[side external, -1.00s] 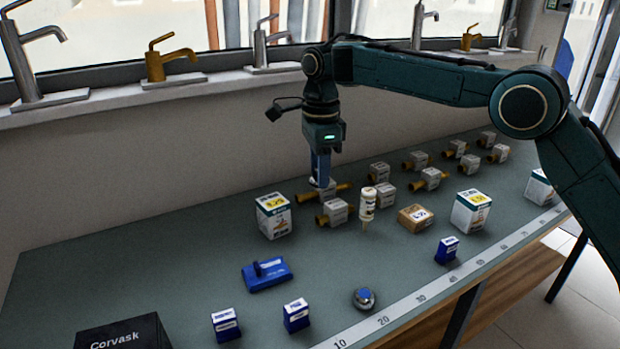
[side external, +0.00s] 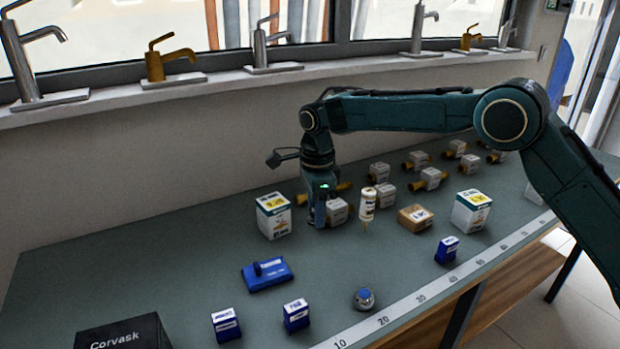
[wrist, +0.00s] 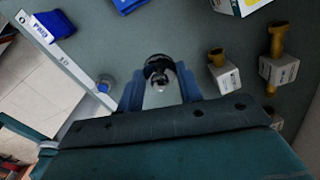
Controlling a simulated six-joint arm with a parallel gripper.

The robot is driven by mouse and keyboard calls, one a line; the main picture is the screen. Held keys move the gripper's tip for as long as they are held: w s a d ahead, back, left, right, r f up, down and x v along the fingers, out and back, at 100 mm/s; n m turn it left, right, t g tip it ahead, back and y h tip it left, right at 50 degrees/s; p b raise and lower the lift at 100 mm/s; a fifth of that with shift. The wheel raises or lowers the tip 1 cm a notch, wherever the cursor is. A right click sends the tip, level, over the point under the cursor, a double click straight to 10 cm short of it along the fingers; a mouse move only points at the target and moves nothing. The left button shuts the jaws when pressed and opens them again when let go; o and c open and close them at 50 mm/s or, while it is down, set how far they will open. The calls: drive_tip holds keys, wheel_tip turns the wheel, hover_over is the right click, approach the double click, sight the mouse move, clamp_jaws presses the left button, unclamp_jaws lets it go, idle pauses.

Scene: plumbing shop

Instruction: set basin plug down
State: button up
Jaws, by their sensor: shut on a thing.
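The basin plug (wrist: 158,70), a small round thing with a dark rim and a shiny metal part, sits between the fingertips of my gripper (wrist: 160,88) in the wrist view. My gripper is shut on it. In the side external view my gripper (side external: 317,222) points straight down, low over the grey-green bench (side external: 190,250), between a white carton (side external: 273,216) and a small boxed brass fitting (side external: 337,211). The plug cannot be made out there. I cannot tell whether it touches the bench.
A white bottle (side external: 367,204) and a brown carton (side external: 415,218) stand to the right. Bench in front of my gripper is clear.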

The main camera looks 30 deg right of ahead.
hover_over(316, 258)
wheel_tip(316, 258, down, 6)
drive_tip(key=shift+w+f, duration=0.1)
drive_tip(key=shift+f, duration=2.1)
drive_tip(key=shift+f, duration=0.1)
drive_tip(key=o, duration=1)
wheel_tip(316, 258, up, 12)
drive_tip(key=shift+f, duration=0.1)
drive_tip(key=shift+r, duration=0.25)
